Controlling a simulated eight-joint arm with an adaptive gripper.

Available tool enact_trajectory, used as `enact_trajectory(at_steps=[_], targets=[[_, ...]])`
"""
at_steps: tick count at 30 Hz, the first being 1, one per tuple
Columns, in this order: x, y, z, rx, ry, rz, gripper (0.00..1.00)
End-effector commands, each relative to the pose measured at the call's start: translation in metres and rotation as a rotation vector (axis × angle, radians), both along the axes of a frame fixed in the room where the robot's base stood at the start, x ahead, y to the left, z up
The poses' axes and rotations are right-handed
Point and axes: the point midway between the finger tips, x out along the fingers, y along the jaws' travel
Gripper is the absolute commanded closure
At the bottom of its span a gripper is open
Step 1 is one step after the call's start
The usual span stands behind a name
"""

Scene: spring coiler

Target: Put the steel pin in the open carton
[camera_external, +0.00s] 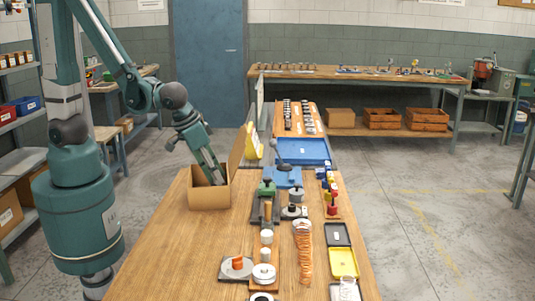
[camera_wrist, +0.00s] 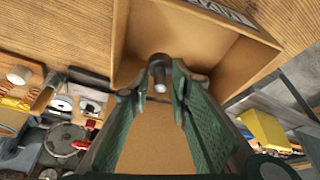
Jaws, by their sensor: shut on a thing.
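The open carton (camera_external: 208,195) is a brown cardboard box on the left part of the wooden bench, its flap raised. In the wrist view the carton (camera_wrist: 170,28) lies below and ahead, its inside showing no other item. My gripper (camera_external: 217,177) reaches down into the carton's opening in the external view. In the wrist view my gripper (camera_wrist: 158,90) is shut on the steel pin (camera_wrist: 158,68), a short dark grey cylinder whose end sticks out past the fingertips. The pin appears over the carton's inside. The pin is hidden in the external view, and its height above the carton floor is unclear.
Right of the carton stand a green coiling tool (camera_external: 267,190), a blue tray (camera_external: 303,152) and small coloured blocks (camera_external: 330,195). A copper spring (camera_external: 302,250) and black and yellow trays (camera_external: 342,262) lie nearer the front. The bench's front left is bare.

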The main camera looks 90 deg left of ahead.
Motion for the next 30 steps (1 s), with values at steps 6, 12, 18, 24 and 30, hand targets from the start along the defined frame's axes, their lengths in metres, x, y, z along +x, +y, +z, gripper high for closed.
enact_trajectory(at_steps=[6,12,18,24,30], targets=[[0.000,0.000,-0.002,0.000,0.000,0.000,0.94],[0.000,0.000,-0.014,0.000,0.000,0.000,0.94],[0.000,0.000,-0.031,0.000,0.000,0.000,0.94],[0.000,0.000,-0.041,0.000,0.000,0.000,0.94],[0.000,0.000,-0.042,0.000,0.000,0.000,0.94]])
